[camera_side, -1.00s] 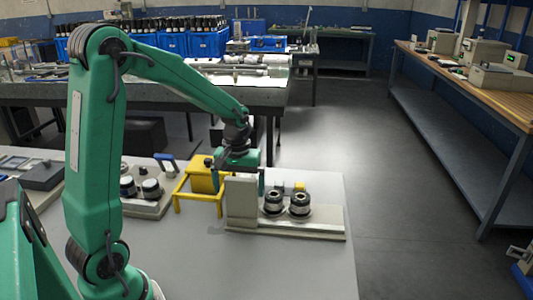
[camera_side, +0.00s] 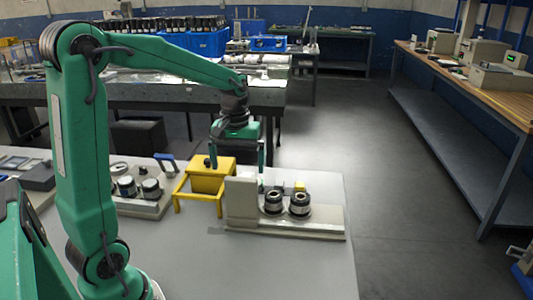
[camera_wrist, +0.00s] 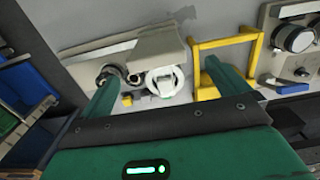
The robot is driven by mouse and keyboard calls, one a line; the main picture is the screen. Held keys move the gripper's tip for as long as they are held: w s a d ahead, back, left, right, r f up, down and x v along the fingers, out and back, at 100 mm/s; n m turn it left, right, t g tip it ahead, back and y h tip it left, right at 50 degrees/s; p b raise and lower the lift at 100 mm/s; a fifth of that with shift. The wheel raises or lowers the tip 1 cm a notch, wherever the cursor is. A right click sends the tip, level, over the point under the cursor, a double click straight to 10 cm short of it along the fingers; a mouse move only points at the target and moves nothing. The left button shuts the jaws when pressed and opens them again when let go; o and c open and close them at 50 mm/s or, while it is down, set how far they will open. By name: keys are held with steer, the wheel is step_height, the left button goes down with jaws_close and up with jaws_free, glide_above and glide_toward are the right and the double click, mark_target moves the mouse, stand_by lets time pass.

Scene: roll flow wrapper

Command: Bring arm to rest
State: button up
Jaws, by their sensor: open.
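My gripper (camera_side: 237,160) is green and points down in the side view. It hangs above the table, over the gap between the yellow stand and the upright plate of the grey fixture. In the wrist view, the fixture (camera_wrist: 98,50) lies beyond the fingers.
The yellow stand (camera_side: 212,177) is just left of the fixture. Another fixture with round knobs (camera_side: 139,189) sits farther left. The grey table (camera_side: 250,265) is clear in front. A bench with blue crates (camera_side: 209,43) stands behind, and a wooden-topped bench (camera_side: 480,85) is at right.

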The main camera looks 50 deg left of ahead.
steer(key=shift+r, duration=0.15)
steer(key=shift+s+d+r, duration=0.25)
steer(key=shift+d, duration=0.05)
steer(key=s+d+r+m+t, duration=0.2)
steer(key=s+d+m, duration=0.2)
steer(key=s+d, duration=0.1)
steer(key=s+d+r+m+t, duration=0.2)
steer(key=s+d+m, duration=0.3)
steer(key=s, duration=0.3)
steer(key=shift+s+d+r+t, duration=0.2)
steer(key=shift+s+r+t, duration=0.05)
steer(key=shift+t, duration=0.55)
